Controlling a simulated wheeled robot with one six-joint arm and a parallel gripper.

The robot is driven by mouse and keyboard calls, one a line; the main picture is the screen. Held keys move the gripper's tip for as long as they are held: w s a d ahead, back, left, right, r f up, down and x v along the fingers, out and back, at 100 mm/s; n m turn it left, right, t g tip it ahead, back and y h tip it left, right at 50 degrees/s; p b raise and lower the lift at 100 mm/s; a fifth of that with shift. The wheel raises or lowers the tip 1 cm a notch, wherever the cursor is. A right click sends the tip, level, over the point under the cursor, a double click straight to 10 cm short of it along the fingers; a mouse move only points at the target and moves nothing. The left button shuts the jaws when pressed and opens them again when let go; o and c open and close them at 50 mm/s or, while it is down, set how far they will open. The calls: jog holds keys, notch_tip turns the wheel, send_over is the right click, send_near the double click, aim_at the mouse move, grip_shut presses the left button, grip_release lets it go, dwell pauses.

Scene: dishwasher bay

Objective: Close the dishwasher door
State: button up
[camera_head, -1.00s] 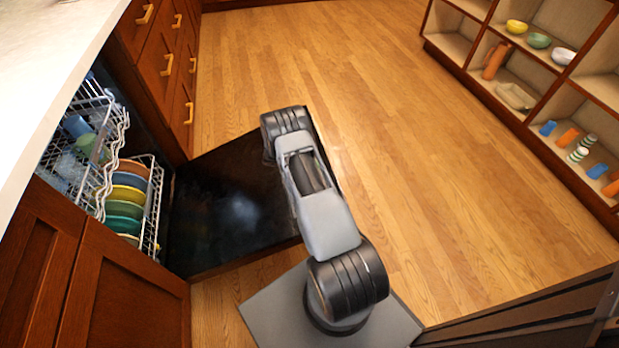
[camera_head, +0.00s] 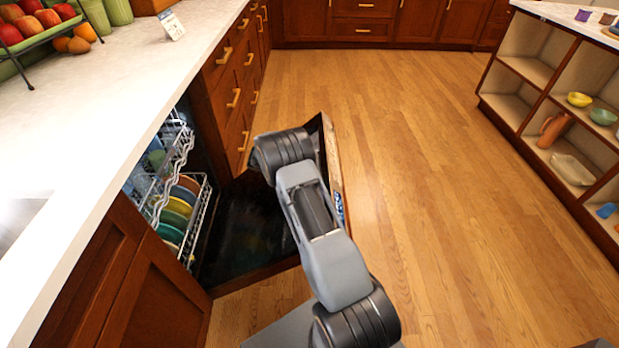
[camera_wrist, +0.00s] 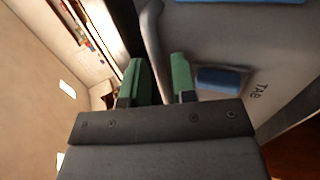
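The dishwasher door (camera_head: 235,232) hangs open in the head view. Its dark inner face is partly hidden by my arm, and its outer edge looks raised above the floor. In the head view my gripper is hidden behind my arm.
The racks (camera_head: 200,215) hold colored plates and sit inside the dishwasher at left. The counter (camera_head: 90,150) runs above it, with drawers (camera_head: 235,95) beyond. Open shelves (camera_head: 560,110) stand at right. The wooden floor (camera_head: 420,150) between is clear.

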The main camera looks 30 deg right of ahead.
jog(key=shift+a, duration=0.1)
jog(key=p+v, duration=0.1)
jog(key=v, duration=1.2)
jog(key=shift+w+a+r, duration=0.2)
jog(key=shift+a, duration=0.1)
